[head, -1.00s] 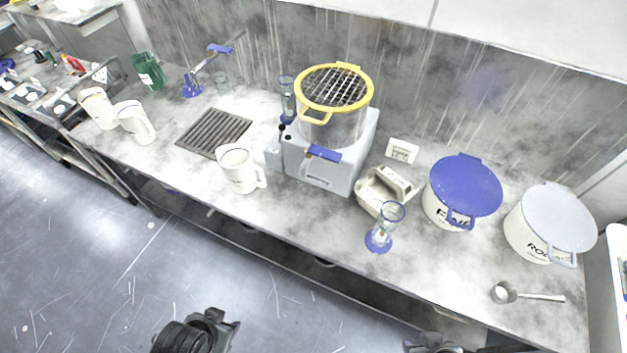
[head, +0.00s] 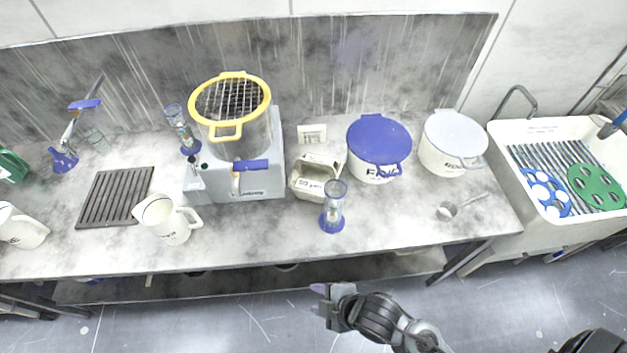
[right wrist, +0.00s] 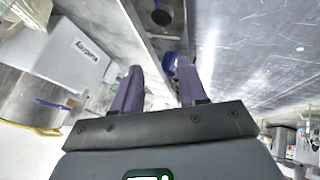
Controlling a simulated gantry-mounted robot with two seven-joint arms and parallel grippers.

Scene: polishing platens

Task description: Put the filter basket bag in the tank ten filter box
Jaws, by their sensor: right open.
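I cannot pick out a filter basket bag or a tank ten filter box with certainty in these views. My right gripper (head: 319,299) is in front of the bench, over the floor, in the head view. Its purple fingers stand apart with nothing between them, as the right wrist view also shows (right wrist: 158,66). My left gripper is not in view.
The bench holds a yellow-rimmed pot (head: 240,135) on a grey machine (head: 262,180), a beige handled container (head: 306,184), a blue-lidded pot (head: 378,145), a white-lidded pot (head: 453,140) and a white jug (head: 167,222). A sink (head: 512,190) with green and blue discs stands right.

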